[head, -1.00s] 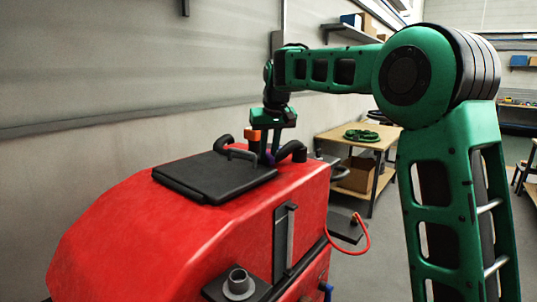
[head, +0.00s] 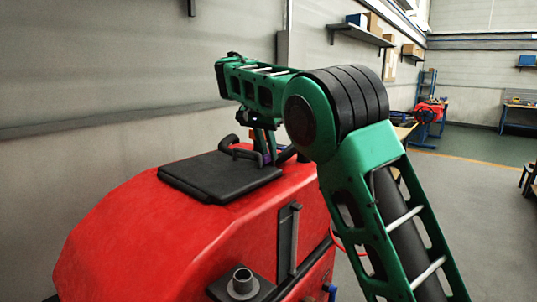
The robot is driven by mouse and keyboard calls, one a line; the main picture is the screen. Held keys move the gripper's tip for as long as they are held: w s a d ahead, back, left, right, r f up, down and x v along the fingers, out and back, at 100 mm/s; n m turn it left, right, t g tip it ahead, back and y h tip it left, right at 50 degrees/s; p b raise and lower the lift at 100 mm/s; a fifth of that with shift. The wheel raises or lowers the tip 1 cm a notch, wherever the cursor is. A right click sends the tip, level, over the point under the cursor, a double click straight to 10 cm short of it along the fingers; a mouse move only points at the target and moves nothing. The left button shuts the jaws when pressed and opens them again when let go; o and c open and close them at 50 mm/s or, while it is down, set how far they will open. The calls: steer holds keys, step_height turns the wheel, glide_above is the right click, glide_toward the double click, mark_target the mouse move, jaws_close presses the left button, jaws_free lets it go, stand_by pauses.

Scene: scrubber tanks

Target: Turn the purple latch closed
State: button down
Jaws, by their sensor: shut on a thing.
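The red scrubber tank (head: 150,235) stands in the lower left of the head view, with a black lid (head: 208,178) lying flat on its top. The purple latch (head: 266,157) shows as a small purple patch at the lid's back right edge. My gripper (head: 265,150) points down at it from above, shut on the latch as far as I can see. The fingertips and most of the latch are small and partly hidden, so the latch's exact angle cannot be told. My green arm covers the area to the right.
A black handle (head: 246,154) rises from the lid beside the gripper, and black hoses (head: 229,142) curve behind it. A grey port (head: 241,283) sits on the tank's near side. The wall is close behind the tank; open floor (head: 462,190) lies to the right.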

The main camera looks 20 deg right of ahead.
steer(key=shift+w+a+r+m, duration=0.1)
steer(key=shift+w+r+m, duration=0.05)
steer(key=shift+m, duration=0.25)
stand_by(0.3)
steer(key=c, duration=1.6)
jaws_free()
steer(key=v, duration=1)
steer(key=shift+w+a+r, duration=0.15)
steer(key=shift+a+r, duration=0.1)
steer(key=shift+a, duration=0.05)
